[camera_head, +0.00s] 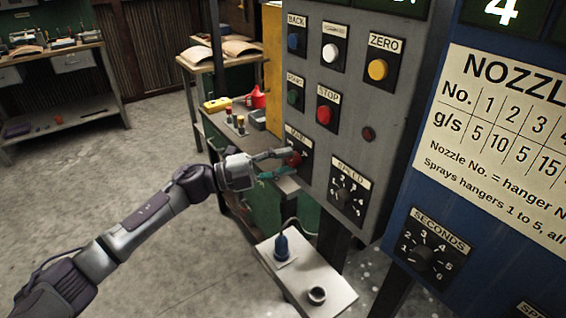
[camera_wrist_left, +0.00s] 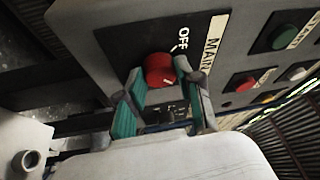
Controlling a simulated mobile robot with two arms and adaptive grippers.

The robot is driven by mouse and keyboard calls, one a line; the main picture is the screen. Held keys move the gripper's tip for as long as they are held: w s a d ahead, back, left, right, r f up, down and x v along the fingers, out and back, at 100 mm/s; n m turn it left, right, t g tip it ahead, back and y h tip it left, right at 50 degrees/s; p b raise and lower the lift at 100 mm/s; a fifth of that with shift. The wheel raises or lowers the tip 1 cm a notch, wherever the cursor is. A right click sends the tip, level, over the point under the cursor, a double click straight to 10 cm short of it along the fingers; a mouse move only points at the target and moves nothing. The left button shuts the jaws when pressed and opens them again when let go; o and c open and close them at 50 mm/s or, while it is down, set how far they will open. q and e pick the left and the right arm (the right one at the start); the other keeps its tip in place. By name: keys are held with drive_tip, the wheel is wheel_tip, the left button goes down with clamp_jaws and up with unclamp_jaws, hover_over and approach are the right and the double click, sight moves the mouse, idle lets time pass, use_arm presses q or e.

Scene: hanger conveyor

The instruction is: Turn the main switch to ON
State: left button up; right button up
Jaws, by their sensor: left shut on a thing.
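The main switch is a red knob (camera_head: 293,159) on a black plate at the lower left of the grey control panel (camera_head: 375,140). In the left wrist view the knob (camera_wrist_left: 160,70) sits beside the label MAIN, with OFF written above it and a white mark near OFF. My left gripper (camera_head: 285,164) is at the knob. Its teal-padded fingers (camera_wrist_left: 163,85) are on both sides of the knob and shut on it. The lettering on the other side of the knob is hidden by a finger. My right gripper is not in view.
Above the switch are the green START button (camera_head: 294,93) and the red STOP button (camera_head: 324,115). The SPEED dial (camera_head: 346,195) is to its right. A bench (camera_head: 215,120) is behind.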

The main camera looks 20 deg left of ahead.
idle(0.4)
use_arm(q)
drive_tip(key=o, duration=1.2)
drive_tip(key=shift+c, duration=0.2)
drive_tip(key=v, duration=1.2)
